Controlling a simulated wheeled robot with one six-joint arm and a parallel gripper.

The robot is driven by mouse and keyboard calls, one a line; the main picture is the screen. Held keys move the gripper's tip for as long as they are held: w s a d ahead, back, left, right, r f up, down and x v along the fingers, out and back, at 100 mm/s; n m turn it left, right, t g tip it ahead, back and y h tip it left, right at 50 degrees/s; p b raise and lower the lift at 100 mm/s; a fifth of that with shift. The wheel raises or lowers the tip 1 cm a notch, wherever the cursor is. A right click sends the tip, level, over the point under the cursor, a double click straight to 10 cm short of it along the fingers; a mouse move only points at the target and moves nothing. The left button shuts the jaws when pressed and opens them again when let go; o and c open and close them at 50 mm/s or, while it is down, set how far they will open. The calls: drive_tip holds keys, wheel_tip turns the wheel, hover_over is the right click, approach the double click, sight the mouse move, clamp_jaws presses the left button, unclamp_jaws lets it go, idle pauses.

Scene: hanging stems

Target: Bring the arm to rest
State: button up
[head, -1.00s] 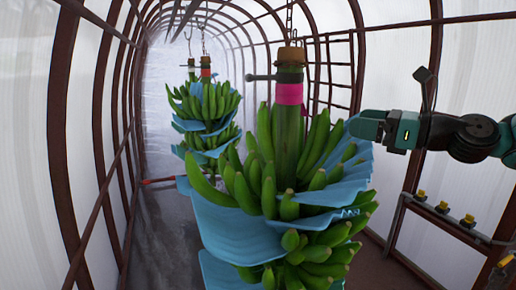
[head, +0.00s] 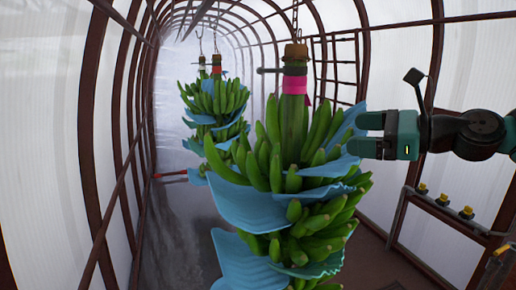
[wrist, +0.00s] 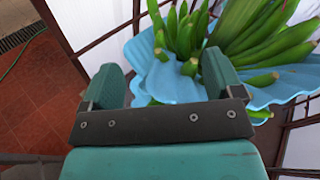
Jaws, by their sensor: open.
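My gripper (head: 366,133) is at the right in the head view, beside the near banana stem (head: 292,145), its two fingers pointing left and parted. Its tips are close to the blue sheets and green bananas; I cannot tell whether they touch. In the wrist view, the gripper (wrist: 165,85) shows two teal fingers apart with nothing held between them. Beyond them are a light blue sheet (wrist: 165,82) and green bananas (wrist: 270,35).
The near stem hangs from a chain (head: 295,18) with a pink band (head: 294,85) near its top. More stems (head: 212,95) hang behind it. Brown hoops (head: 90,120) frame the tunnel. A rail with yellow-topped fittings (head: 443,199) is at the right. The aisle floor (head: 185,230) at left is clear.

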drive_tip(key=s+a+f+n+g+h+b, duration=0.45)
drive_tip(key=s+a+f+n, duration=0.45)
drive_tip(key=s+n, duration=0.4)
drive_tip(key=s+d+f+n+g+h+b, duration=0.1)
drive_tip(key=s+d+f+n+g+h, duration=0.1)
drive_tip(key=s+f+n, duration=0.3)
drive_tip(key=s+d+f+n+g+h+b, duration=0.2)
drive_tip(key=s+f+n, duration=0.3)
drive_tip(key=s+n, duration=0.3)
drive_tip(key=shift+s+f+n+h, duration=0.3)
drive_tip(key=shift+n+h, duration=0.35)
drive_tip(key=shift+n, duration=0.35)
drive_tip(key=shift+c, duration=0.5)
